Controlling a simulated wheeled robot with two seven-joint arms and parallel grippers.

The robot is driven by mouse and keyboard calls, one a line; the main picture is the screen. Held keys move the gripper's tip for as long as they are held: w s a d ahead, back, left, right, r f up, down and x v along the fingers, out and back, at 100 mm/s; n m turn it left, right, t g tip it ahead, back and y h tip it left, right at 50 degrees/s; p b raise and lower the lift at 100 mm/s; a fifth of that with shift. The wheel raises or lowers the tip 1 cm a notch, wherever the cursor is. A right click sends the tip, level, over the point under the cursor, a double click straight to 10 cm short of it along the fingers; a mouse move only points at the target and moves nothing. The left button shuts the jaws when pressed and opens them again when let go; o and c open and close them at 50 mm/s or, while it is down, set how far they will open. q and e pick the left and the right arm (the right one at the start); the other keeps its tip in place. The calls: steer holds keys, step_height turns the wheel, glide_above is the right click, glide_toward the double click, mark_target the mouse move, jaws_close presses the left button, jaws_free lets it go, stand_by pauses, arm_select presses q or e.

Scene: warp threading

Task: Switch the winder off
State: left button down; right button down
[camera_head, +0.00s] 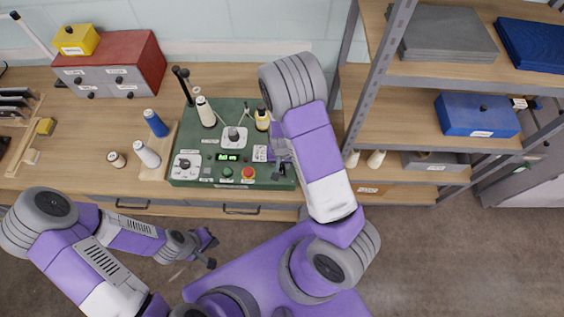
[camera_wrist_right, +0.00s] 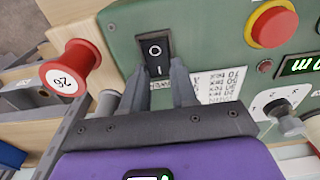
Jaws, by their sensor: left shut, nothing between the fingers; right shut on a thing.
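The winder is a green panel box (camera_head: 232,140) on the bench, with a red stop button (camera_head: 248,172), a dial (camera_head: 185,164) and a lit green display (camera_head: 228,157). In the head view my right gripper (camera_head: 279,166) is over the panel's right edge and hides the switch. My left gripper (camera_head: 213,251) is shut and empty, in front of the bench.
A red spool labelled 26 (camera_wrist_right: 75,68) is left of the switch in the wrist view. Blue (camera_head: 155,123) and white (camera_head: 147,154) spools stand left of the panel. A red-topped drawer box (camera_head: 112,65) is at the back left. Shelves (camera_head: 450,75) rise at the right.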

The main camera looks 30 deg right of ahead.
mark_target(282, 174)
steer(key=shift+s+a+t+h+b, duration=0.1)
steer(key=shift+s+t+h+b, duration=0.15)
steer(key=shift+t, duration=0.3)
steer(key=shift+s+a+t+h+b, duration=0.1)
steer(key=shift+t+h+b, duration=0.25)
steer(key=shift+t, duration=0.2)
steer(key=c, duration=0.9)
jaws_free()
steer(key=shift+r, duration=0.1)
steer(key=p+v, duration=0.2)
steer(key=v, duration=0.5)
steer(key=shift+r, duration=0.25)
steer(key=shift+s, duration=0.1)
